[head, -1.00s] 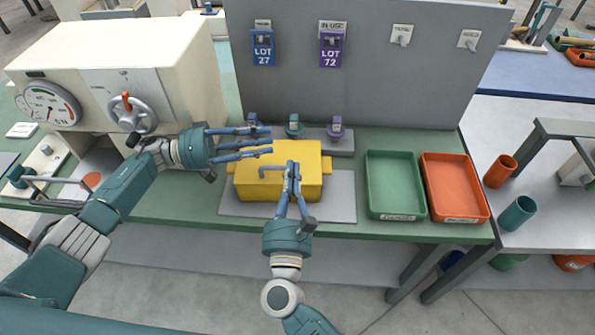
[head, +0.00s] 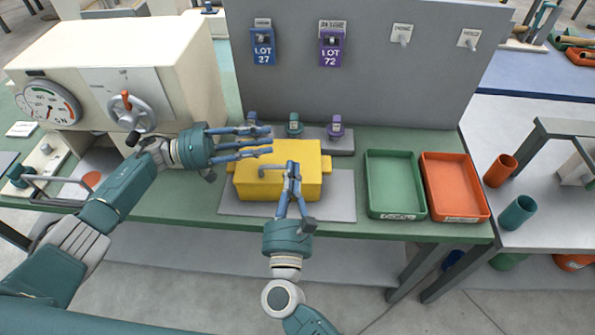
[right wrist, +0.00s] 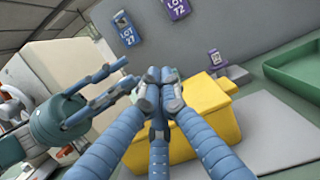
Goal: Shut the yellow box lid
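The yellow box (head: 308,188) stands on a grey plate on the green bench in the head view, its top closed over by a flat yellow lid (head: 300,151). A grey bent handle (head: 273,168) shows at the lid's front. My right gripper (head: 292,165) is at the front of the box with its fingertips together beside the handle; I cannot tell whether the handle is between them. In the right wrist view the fingertips (right wrist: 159,88) meet in front of the yellow box (right wrist: 208,98). My left gripper (head: 272,141) is open, its fingers apart over the box's back left.
A green tray (head: 394,212) and an orange tray (head: 455,213) sit right of the box. Small padlock-like pieces (head: 294,125) stand behind it. A grey panel (head: 370,95) with lot tags rises at the back. A cream machine (head: 185,55) stands at left.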

